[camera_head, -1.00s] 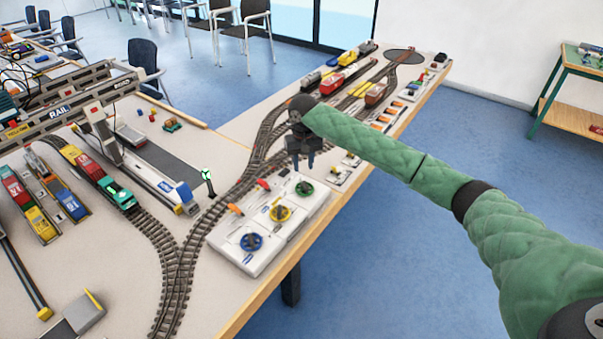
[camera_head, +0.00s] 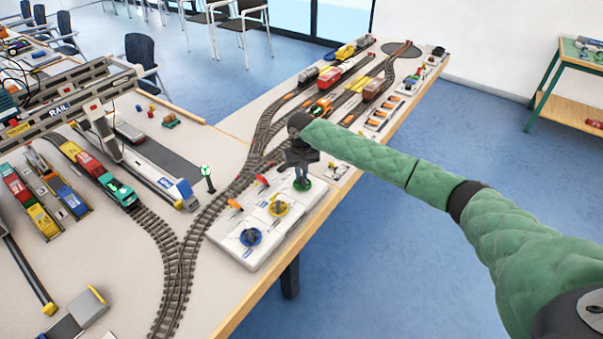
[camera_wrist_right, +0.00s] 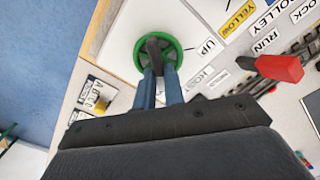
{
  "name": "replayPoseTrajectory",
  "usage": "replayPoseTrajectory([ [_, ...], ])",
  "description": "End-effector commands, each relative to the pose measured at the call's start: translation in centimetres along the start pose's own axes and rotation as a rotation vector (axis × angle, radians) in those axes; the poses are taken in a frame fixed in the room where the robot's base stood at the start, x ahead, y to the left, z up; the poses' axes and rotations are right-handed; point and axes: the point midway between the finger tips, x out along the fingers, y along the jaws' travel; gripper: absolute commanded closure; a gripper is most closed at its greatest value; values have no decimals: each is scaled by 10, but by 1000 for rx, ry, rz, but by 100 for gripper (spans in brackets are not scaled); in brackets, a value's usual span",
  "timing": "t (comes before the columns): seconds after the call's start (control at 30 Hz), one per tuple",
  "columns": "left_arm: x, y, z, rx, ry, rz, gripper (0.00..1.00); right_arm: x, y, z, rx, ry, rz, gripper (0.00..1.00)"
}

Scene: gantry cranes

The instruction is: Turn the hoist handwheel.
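The green handwheel (camera_head: 311,187) sits at the far right end of the white control panel (camera_head: 238,262). In the right wrist view the green handwheel (camera_wrist_right: 180,66) has a dark raised grip bar across its middle, beside a label reading UP and a partly hidden label. My right gripper (camera_head: 302,183) reaches down over it. In the right wrist view its two blue fingers (camera_wrist_right: 160,72) are close together on either side of the grip bar. A yellow wheel (camera_head: 279,207) and a blue wheel (camera_head: 250,238) sit nearer on the panel. My left gripper is not in view.
A red lever (camera_wrist_right: 280,68) stands beside the wheel. Orange and red levers line the panel's left edge. Curved track (camera_head: 185,255) runs left of the panel, with the gantry crane (camera_head: 135,155) beyond. The table edge and open floor lie to the right.

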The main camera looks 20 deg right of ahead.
Motion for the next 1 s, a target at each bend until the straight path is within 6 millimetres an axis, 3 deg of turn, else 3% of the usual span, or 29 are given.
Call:
replayPoseTrajectory([
  [0.47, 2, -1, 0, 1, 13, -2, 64, -2, 0, 0, -53, -2, 0, 100],
  [0.53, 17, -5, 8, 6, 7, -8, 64, -2, -1, 0, -88, -2, 0, 100],
  [1.0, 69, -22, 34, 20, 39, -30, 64, -3, -5, 1, -461, -3, 0, 100],
])
